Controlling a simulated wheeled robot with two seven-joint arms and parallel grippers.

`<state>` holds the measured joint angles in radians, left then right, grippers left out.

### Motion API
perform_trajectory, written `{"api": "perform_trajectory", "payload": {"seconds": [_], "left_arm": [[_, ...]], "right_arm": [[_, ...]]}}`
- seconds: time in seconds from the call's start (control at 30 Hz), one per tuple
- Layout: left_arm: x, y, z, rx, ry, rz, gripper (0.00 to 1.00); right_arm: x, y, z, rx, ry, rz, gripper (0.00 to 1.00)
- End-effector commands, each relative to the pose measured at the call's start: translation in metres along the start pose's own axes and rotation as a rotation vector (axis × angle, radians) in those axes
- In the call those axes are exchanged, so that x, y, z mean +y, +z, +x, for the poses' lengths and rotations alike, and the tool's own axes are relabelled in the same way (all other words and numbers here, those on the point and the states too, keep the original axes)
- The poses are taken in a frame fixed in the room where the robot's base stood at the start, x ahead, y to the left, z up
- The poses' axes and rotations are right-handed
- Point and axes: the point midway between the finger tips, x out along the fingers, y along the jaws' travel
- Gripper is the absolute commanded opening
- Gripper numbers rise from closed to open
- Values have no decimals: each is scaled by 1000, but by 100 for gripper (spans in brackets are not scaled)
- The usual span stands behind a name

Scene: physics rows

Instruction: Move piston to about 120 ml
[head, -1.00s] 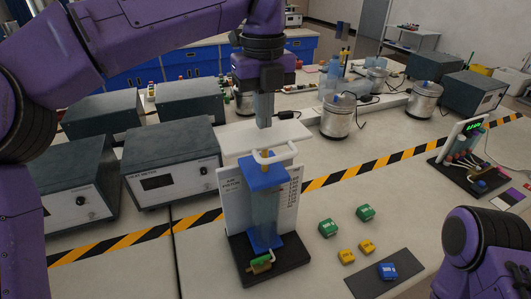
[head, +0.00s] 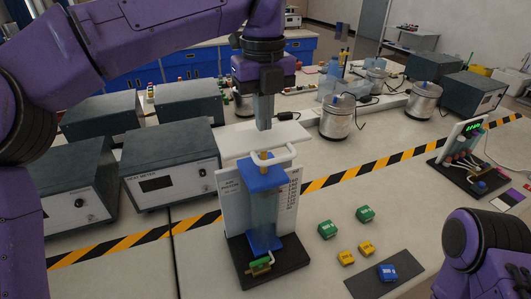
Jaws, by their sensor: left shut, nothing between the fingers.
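The piston apparatus stands upright on a black base (head: 290,277) on the bench. It has a clear cylinder (head: 264,215) with a blue top cap (head: 262,177), and a white handle (head: 270,159) above the cap. A white scale board (head: 232,205) marked "AIR PISTON" stands behind it; its numbers are too small to read surely. A brass and green valve (head: 260,265) sits at the foot. My left gripper (head: 264,127) is shut and empty, pointing down just above the handle; I cannot tell whether they touch. My right gripper is out of view; only its purple arm shows at lower right.
Green blocks (head: 327,229) and yellow blocks (head: 346,257) lie right of the apparatus, with a blue block (head: 387,271) on a dark mat (head: 404,263). A heat meter (head: 168,163) stands at left. Metal cans (head: 341,117) and a digital meter (head: 466,150) stand to the right.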

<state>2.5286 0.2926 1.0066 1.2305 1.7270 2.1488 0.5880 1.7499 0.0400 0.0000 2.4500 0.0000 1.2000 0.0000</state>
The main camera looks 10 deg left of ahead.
Motion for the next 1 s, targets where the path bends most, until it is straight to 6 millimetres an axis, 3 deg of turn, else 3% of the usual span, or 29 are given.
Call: {"api": "perform_trajectory", "payload": {"seconds": [0.57, 1.0], "left_arm": [[0, 0, 0, 0, 0, 0, 0], [0, 0, 13, 0, 0, 0, 0]], "right_arm": [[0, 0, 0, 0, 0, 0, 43], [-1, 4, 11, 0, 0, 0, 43]]}}
